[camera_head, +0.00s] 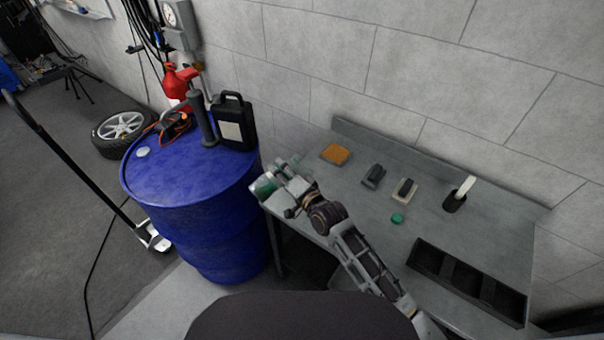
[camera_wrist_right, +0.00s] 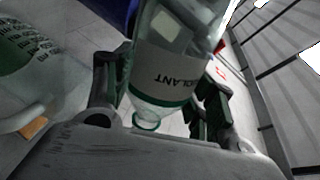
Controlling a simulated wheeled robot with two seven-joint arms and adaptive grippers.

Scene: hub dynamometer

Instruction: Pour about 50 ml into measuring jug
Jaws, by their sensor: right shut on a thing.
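My right gripper (camera_head: 283,187) is over the left end of the grey workbench and is shut on a clear bottle (camera_head: 264,187). In the right wrist view the bottle (camera_wrist_right: 172,65) lies between the fingers (camera_wrist_right: 160,92). Its white label, with a green band, reads upside down, and its open mouth points toward the palm. The bottle looks tilted. A pale, see-through measuring jug (camera_wrist_right: 52,75) with green contents and dark graduations is beside it at the left of that view. In the head view the gripper partly hides the jug, and the liquid level is unclear. My left gripper is out of view.
A blue drum (camera_head: 190,190) stands against the bench's left end, with a black canister (camera_head: 233,125) on it. On the bench are an orange sponge (camera_head: 335,154), a green cap (camera_head: 397,218), small brushes and a black divided tray (camera_head: 465,280).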

